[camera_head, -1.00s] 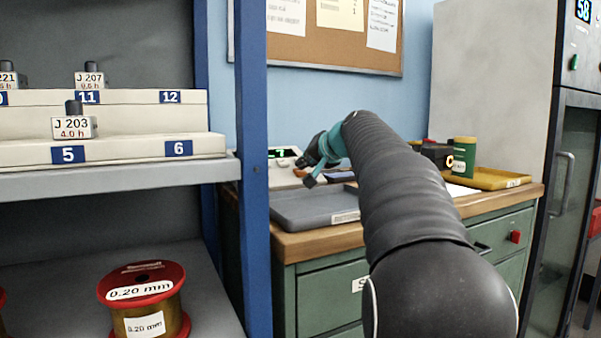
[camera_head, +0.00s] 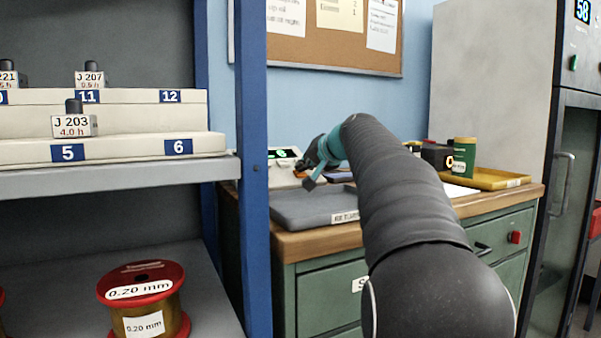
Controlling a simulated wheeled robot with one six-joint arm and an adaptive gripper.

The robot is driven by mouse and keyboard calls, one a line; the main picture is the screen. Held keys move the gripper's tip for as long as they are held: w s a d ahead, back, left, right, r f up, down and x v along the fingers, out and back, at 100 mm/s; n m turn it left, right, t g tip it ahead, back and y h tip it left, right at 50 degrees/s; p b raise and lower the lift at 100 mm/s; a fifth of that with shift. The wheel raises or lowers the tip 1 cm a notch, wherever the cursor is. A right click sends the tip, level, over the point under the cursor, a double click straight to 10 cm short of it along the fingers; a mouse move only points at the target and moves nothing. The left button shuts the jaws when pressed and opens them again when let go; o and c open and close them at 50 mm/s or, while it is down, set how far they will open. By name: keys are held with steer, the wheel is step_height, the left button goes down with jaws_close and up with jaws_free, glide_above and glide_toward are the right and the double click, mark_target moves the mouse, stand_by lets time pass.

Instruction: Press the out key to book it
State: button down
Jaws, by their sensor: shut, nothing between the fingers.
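A small pale device with a lit green display (camera_head: 283,155) stands at the back left of the wooden bench. Its keys, the out key among them, are too small and partly covered to make out. My gripper (camera_head: 308,176) is shut and empty, a little to the right of the display and close to the device. I cannot tell whether its fingertips touch a key. My dark arm covers the middle of the bench.
A grey tray (camera_head: 300,208) lies in front of the device. A yellow tray (camera_head: 487,179) and a green tin (camera_head: 464,157) stand at the right.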

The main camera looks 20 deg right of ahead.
steer(key=shift+r, duration=0.1)
steer(key=shift+s+r+p, duration=0.3)
steer(key=shift+r+p, duration=0.15)
steer(key=shift+r, duration=0.25)
steer(key=shift+s+r+p, duration=0.3)
steer(key=shift+r+p, duration=0.2)
steer(key=shift+r, duration=0.25)
steer(key=shift+s+r+p, duration=0.35)
steer(key=shift+r+p, duration=0.15)
steer(key=shift+r, duration=0.3)
steer(key=shift+s+r+p, duration=0.3)
steer(key=shift+r+p, duration=0.2)
steer(key=shift+r, duration=0.25)
